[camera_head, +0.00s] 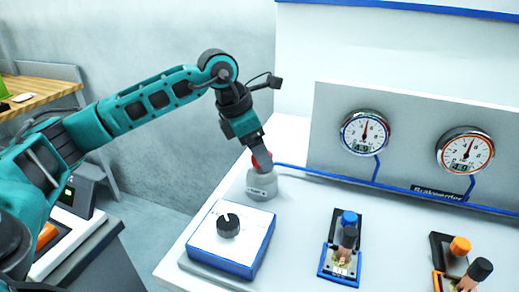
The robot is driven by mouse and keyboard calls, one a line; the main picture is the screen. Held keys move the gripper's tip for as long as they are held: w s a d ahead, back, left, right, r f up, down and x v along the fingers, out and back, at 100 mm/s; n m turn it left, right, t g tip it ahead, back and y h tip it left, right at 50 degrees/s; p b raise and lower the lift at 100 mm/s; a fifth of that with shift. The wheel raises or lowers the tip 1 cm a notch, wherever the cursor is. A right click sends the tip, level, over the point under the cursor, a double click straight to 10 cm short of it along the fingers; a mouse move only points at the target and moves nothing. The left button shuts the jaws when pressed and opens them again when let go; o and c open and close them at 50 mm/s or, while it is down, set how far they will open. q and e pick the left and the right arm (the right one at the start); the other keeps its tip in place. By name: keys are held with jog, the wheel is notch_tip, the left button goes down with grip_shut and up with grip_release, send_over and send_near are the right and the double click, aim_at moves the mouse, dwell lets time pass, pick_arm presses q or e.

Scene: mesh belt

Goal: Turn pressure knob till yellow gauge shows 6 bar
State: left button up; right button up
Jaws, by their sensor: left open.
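My left gripper (262,158) points down at a small red part (256,160) on top of a grey cylinder (261,184). The red part is mostly hidden behind the fingers, and I cannot tell whether they touch it. The gripper is open. A black knob (228,225) with a white mark sits on a white box with blue sides (214,254), in front of the cylinder. Two round gauges stand on the upright panel: a blue-rimmed one (364,132) and one with a reddish rim (465,150). Neither gauge looks clearly yellow.
Blue tubing (330,176) runs along the panel base. The white worktop (300,230) is clear between box and valves.

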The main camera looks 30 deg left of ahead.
pick_arm(q)
jog(key=shift+f, duration=0.25)
jog(key=c, duration=1)
